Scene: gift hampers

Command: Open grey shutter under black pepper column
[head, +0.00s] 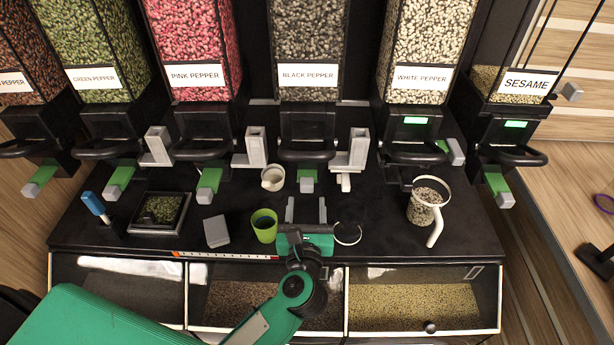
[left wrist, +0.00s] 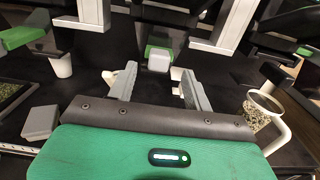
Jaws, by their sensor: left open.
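The black pepper column (head: 308,40) stands in the middle of the dispenser row, with its label in front. Under it, the shutter shows as a short green bar with a grey end block (head: 307,185), sticking out towards me. The grey block also shows in the left wrist view (left wrist: 159,59), with green behind it. My left gripper (head: 306,206) is open and empty, with its fingers pointing at the shutter. In the left wrist view the block lies beyond the fingertips (left wrist: 150,78), roughly between them and apart from both. My right gripper is not in view.
Grey brackets (head: 256,148) (head: 356,150) flank the black pepper outlet. A white cup (head: 272,178), a green cup (head: 264,225) and a grey block (head: 216,231) stand to the left. A pepper-filled jug (head: 424,207) stands right. Lidded bins (head: 420,300) line the front.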

